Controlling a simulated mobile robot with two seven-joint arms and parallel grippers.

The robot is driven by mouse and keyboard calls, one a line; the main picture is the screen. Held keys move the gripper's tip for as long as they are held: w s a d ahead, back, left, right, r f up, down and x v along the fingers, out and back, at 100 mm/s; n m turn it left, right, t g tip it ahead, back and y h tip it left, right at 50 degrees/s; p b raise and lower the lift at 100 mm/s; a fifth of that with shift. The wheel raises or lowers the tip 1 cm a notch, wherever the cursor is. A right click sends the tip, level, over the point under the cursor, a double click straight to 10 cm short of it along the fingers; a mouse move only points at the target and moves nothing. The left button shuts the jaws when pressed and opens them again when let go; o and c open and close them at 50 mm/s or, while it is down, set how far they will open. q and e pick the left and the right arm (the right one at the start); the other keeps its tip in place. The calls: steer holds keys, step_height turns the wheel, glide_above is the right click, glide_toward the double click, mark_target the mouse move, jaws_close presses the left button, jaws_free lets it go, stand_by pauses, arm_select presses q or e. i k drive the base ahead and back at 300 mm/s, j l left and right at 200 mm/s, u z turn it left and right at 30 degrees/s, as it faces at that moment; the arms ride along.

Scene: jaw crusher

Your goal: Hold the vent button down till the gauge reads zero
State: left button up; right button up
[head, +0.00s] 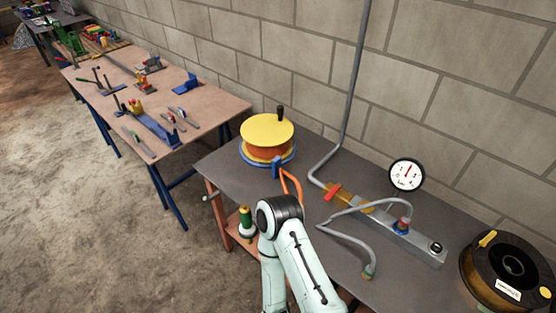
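A round white pressure gauge (406,174) with a black rim stands at the back of the grey bench. Its red needle points roughly upward; the numbers are too small to read. Below it lies a long grey metal block (418,243). A small dark round part near the block's right end, which looks like the vent button (436,247), has nothing touching it. One of my arms rises from the bottom centre, in front of the bench. Neither of my grippers can be seen.
A yellow-topped reel (267,138) stands left, a dark spool (508,272) right. A wooden table (205,100) with tools is further left.

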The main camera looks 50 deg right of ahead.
mark_target(436, 247)
steer(key=z, duration=2.7)
